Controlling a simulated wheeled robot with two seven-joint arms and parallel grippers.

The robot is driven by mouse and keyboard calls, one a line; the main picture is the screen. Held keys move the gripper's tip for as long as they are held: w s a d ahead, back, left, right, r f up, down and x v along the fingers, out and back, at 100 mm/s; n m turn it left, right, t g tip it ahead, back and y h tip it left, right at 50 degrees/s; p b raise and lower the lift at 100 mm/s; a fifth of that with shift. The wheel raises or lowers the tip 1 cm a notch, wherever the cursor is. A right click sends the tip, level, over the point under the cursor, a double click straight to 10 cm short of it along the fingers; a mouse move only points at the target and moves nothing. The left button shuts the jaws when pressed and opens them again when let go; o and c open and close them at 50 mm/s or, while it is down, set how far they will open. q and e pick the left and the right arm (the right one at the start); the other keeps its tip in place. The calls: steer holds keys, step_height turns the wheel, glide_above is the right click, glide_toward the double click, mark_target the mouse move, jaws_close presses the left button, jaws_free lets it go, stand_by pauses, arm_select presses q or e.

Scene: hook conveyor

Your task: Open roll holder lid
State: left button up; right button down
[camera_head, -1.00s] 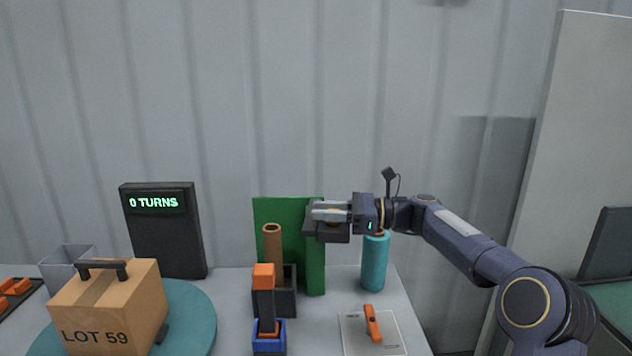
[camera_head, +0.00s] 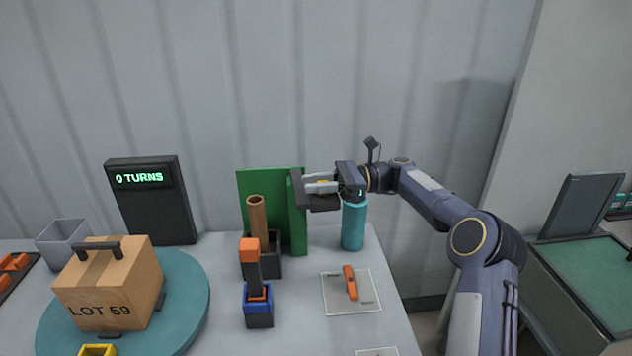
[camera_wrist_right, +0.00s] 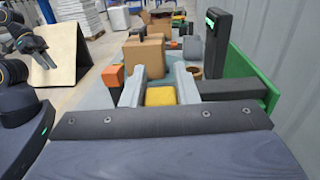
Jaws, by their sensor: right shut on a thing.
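A dark box (camera_head: 273,267) with a brown roll (camera_head: 257,220) standing in it is on the table in front of an upright green panel (camera_head: 262,180). A dark arm-like piece (camera_head: 298,192) stands out beside the panel; it also shows in the right wrist view (camera_wrist_right: 232,91), reaching to the green panel. My right gripper (camera_head: 320,183) is at the panel's right side, above the table. In the right wrist view, its pale fingers (camera_wrist_right: 160,86) are on either side of a yellow block (camera_wrist_right: 160,97) and shut on it. Which part is the lid is unclear.
A teal cylinder (camera_head: 353,225) stands just below the right wrist. A blue-based orange-topped device (camera_head: 258,302), a flat plate (camera_head: 335,305) with an orange handle, and a carton (camera_head: 105,285) on a teal turntable (camera_head: 192,305) are nearby. A display (camera_head: 155,205) reads 0 TURNS.

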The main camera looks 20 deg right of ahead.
steer(key=c, duration=1.1)
jaws_free()
steer(key=shift+a+f, duration=0.1)
steer(key=shift+f, duration=0.05)
steer(key=d, duration=0.5)
steer(key=s+d, duration=0.1)
steer(key=d, duration=0.1)
steer(key=shift+d, duration=0.4)
